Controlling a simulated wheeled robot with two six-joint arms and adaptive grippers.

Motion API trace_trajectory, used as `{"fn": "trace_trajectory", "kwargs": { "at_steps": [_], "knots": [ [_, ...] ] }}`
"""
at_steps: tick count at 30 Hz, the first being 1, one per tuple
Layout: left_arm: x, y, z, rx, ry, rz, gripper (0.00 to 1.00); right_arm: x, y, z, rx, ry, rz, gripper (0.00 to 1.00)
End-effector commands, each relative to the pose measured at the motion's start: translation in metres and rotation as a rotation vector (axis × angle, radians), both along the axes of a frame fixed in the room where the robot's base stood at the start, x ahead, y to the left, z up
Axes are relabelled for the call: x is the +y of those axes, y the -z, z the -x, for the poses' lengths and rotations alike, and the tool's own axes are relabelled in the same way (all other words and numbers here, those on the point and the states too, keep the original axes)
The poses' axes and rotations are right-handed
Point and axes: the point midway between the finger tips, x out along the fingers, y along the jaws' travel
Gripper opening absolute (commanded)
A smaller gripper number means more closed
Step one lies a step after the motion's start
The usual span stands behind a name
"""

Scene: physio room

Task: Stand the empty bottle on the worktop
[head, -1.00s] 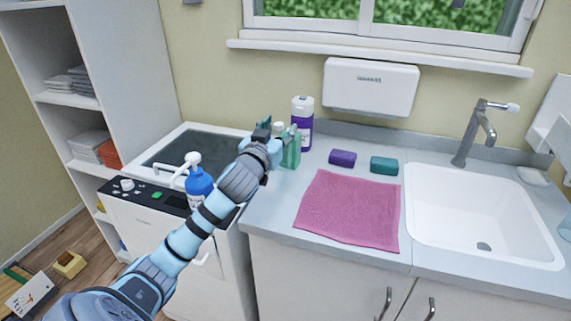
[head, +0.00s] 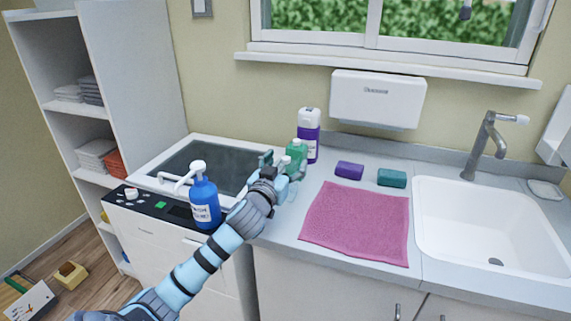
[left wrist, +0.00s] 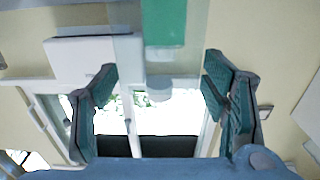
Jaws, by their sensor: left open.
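A green bottle (head: 298,154) with a pale cap stands upright on the worktop (head: 272,231), at its back left beside a purple bottle. My left gripper (head: 280,166) is just in front of it and hides its lower part. In the left wrist view the two fingers (left wrist: 163,105) are spread wide with nothing clasped between them. A green part of the bottle (left wrist: 165,22) shows beyond them, with its pale cap toward the gap. I cannot tell whether it is empty. My right gripper is not in view.
The purple bottle (head: 309,140) is close behind the green one. A blue pump bottle (head: 204,203) stands on the left unit near my arm. Purple (head: 349,170) and teal (head: 391,178) blocks, a pink cloth (head: 355,222) and the sink (head: 470,215) lie to the right.

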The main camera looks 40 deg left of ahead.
Motion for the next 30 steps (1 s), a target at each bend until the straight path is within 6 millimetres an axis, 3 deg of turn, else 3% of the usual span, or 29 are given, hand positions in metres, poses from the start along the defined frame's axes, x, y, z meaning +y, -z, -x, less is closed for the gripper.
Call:
{"fn": "trace_trajectory", "kwargs": {
  "at_steps": [5, 8, 21, 30],
  "knots": [
    [0.000, -0.003, 0.000, -0.001, 0.000, 0.000, 0.67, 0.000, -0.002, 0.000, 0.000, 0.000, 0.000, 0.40],
    [-0.003, -0.002, 0.010, 0.002, 0.000, -0.003, 0.67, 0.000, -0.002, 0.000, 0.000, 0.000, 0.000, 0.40],
    [-0.036, -0.002, 0.105, 0.003, 0.001, -0.003, 0.67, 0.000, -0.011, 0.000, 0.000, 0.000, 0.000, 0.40],
    [-0.039, -0.002, 0.114, -0.001, 0.000, 0.000, 0.67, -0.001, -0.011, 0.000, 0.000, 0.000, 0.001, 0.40]
  ]
}}
